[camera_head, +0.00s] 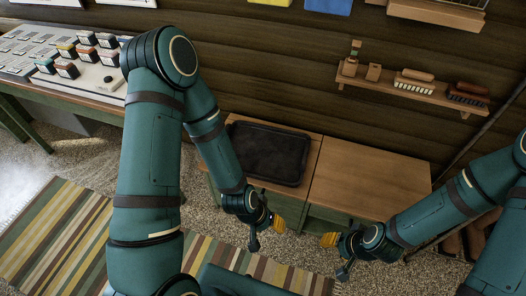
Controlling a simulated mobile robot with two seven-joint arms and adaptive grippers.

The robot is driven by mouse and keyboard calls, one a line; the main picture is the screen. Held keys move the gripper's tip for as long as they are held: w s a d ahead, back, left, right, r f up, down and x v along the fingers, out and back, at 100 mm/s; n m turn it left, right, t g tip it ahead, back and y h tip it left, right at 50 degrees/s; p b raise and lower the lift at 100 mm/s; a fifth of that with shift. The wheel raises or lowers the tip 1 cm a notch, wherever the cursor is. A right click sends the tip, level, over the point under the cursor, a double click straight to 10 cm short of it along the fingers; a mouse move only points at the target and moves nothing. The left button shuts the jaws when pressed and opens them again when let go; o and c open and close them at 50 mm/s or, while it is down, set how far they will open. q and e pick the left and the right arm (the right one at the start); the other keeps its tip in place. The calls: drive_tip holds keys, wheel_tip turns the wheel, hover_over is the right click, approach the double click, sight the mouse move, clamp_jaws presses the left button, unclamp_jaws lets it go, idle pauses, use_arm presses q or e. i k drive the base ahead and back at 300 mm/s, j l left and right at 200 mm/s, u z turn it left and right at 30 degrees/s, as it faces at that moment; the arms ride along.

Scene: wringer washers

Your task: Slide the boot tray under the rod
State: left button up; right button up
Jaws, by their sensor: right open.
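The boot tray (268,153) is a dark, rounded, rectangular tray lying flat on the left part of a low wooden cabinet top. My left gripper (267,234) is in front of the cabinet, below the tray in the picture and apart from it. Its fingers look spread and empty. My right gripper (337,256) is open and empty, in front of the cabinet's right part. A thin dark rod (487,122) slants at the right by the wall; I cannot tell if it is the task's rod.
The right part of the cabinet top (365,182) is bare. A wall shelf (415,92) above it holds brushes and small blocks. A striped rug (55,238) lies on the speckled floor.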

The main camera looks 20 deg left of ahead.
sight(268, 153)
drive_tip(key=i+j+z, duration=0.15)
drive_tip(key=i+z, duration=0.15)
drive_tip(key=i+j+z, duration=0.3)
drive_tip(key=i, duration=0.2)
